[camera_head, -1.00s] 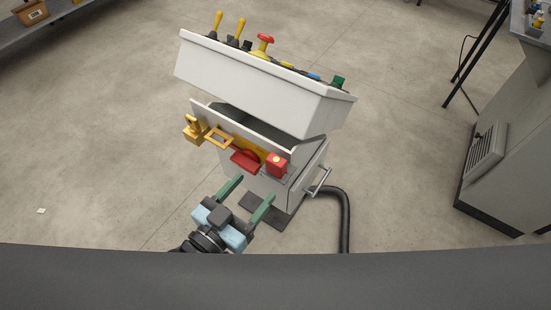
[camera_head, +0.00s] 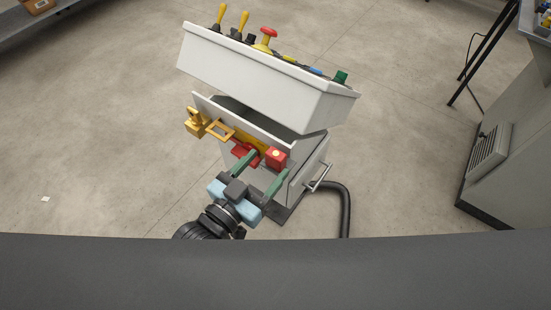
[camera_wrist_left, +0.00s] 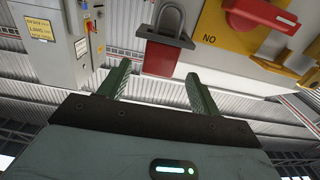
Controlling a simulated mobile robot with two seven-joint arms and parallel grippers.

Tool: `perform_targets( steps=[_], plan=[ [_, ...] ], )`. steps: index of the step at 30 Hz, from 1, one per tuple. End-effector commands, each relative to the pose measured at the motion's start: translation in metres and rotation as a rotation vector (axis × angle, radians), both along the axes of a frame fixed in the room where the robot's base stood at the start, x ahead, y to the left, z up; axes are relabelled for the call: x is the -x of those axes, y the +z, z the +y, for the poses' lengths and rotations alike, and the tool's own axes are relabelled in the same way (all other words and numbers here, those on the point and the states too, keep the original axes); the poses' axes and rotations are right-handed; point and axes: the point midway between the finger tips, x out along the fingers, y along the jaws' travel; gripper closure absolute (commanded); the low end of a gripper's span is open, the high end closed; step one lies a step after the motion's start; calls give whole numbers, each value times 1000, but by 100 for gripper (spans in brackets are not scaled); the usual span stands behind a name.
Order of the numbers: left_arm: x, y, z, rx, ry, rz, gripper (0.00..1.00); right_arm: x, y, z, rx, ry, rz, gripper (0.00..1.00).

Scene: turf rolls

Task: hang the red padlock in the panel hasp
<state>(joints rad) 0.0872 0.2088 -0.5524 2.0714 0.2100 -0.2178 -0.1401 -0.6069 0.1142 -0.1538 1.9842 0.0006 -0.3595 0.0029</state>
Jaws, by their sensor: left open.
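An orange rectangular loop (camera_head: 220,130), which looks like the hasp, sticks out left of the red handle (camera_head: 243,151). My right gripper is out of view.
The white console (camera_head: 265,83) with levers and buttons overhangs the panel. A metal handle (camera_head: 319,177) and black hose (camera_head: 345,210) are at the right.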

Motion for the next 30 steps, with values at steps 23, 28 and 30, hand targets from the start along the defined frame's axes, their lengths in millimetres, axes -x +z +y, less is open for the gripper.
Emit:
perform_targets(
  steps=[23, 28, 30],
  plan=[
    [-33, 1, -26, 0, 0, -2, 60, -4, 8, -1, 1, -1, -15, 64],
    [-33, 1, -26, 0, 0, -2, 82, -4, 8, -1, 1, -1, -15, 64],
    [-33, 1, -26, 2, 0, -4, 87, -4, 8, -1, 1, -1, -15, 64]
  ],
)
